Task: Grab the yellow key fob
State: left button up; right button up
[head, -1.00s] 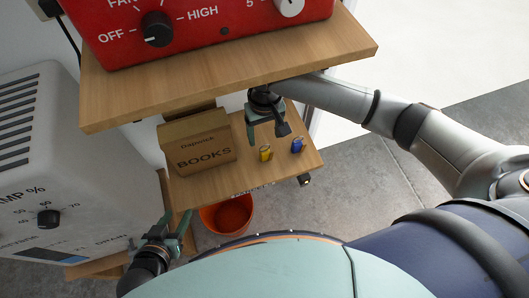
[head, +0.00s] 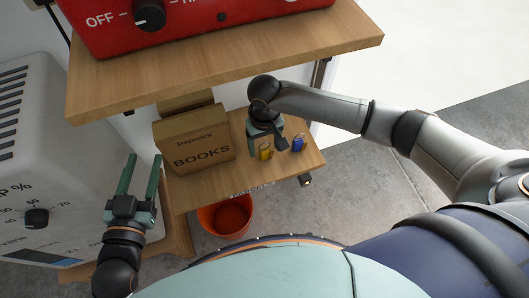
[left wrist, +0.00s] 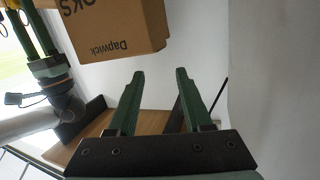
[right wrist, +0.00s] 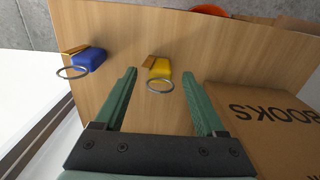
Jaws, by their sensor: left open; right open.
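The yellow key fob (head: 265,152) lies on the lower wooden shelf (head: 215,192). In the right wrist view the yellow key fob (right wrist: 160,69) with its metal ring lies ahead of my right gripper (right wrist: 164,72), in line with the gap between the open fingers. My right gripper (head: 268,150) is over the shelf by the fob in the head view, empty. My left gripper (head: 138,158) is open and empty, left of the shelf; its fingers also show in the left wrist view (left wrist: 160,75).
A blue key fob (head: 298,143) lies just right of the yellow one. A cardboard books box (head: 195,145) stands to the left. An upper shelf (head: 230,65) with a red heater (head: 200,15) overhangs. An orange bucket (head: 228,216) is below; a white appliance (head: 40,160) stands at left.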

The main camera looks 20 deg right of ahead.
aim_at(264, 148)
notch_tip(264, 148, down, 3)
jog(key=shift+f+b, duration=0.1)
jog(key=shift+b, duration=0.55)
jog(key=shift+f, duration=0.15)
pick_arm(q)
notch_tip(264, 148, up, 9)
jog(key=m+t+h, duration=0.1)
jog(key=t+h, duration=0.1)
jog(key=t, duration=0.1)
jog(key=shift+d+m+t, duration=0.25)
jog(key=shift+m+t, duration=0.05)
jog(key=shift+m, duration=0.1)
pick_arm(e)
grip_shut()
